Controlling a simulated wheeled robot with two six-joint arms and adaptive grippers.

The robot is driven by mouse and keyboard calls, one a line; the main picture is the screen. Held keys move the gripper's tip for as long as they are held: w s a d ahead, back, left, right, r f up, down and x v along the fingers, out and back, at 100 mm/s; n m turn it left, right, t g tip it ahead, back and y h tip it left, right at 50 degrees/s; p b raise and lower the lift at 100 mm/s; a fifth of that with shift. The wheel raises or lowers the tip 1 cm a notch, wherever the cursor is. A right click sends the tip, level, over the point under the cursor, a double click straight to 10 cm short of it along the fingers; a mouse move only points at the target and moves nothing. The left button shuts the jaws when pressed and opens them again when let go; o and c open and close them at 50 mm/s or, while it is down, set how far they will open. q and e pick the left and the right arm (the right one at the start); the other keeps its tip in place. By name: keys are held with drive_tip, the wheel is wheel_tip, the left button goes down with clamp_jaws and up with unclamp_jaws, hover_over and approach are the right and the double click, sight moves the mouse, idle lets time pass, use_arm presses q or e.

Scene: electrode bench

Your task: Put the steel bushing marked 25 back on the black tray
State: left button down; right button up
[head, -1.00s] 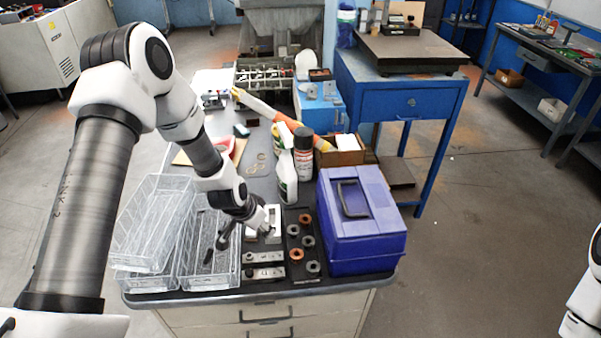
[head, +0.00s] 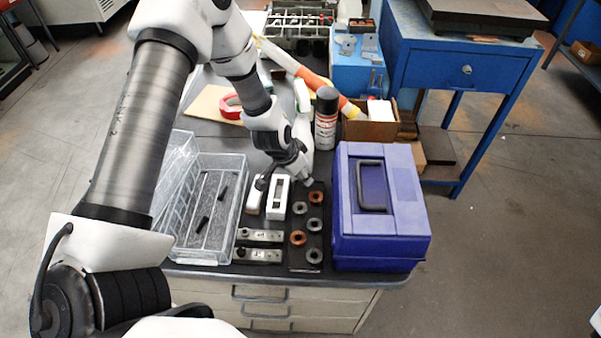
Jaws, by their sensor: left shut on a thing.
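The black tray (head: 297,260) lies on the bench left of the purple case. It holds copper-coloured bushings, one at the back (head: 316,197) and one nearer the front (head: 298,238). Steel-grey bushings stand on it at the back left (head: 300,208), the middle right (head: 315,225) and the front right (head: 314,256). Their markings are too small to read. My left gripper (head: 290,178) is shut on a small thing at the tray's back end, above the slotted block. The wrist and fingers mostly hide what it holds, so I cannot read a number. My right gripper is out of view.
The purple case (head: 380,240) stands close along the tray's right side. A white slotted block (head: 278,197) and two flat steel bars (head: 260,236) lie left of the tray. Clear bins (head: 212,240) stand further left. A spray can (head: 326,118) stands behind.

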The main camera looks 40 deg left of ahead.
use_arm(q)
drive_tip(key=shift+w+f, duration=0.1)
drive_tip(key=shift+s+r, duration=0.45)
drive_tip(key=shift+s, duration=0.05)
drive_tip(key=shift+w+f, duration=0.2)
drive_tip(key=shift+w, duration=0.1)
drive_tip(key=shift+s+a+p, duration=0.1)
drive_tip(key=shift+p, duration=0.2)
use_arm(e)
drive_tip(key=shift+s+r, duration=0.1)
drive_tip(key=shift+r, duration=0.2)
use_arm(q)
drive_tip(key=shift+s+r, duration=0.1)
drive_tip(key=shift+s, duration=0.05)
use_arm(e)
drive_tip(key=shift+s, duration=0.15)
use_arm(q)
drive_tip(key=shift+s, duration=0.15)
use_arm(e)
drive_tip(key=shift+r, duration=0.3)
use_arm(q)
drive_tip(key=shift+f+b, duration=0.5)
drive_tip(key=shift+f, duration=0.45)
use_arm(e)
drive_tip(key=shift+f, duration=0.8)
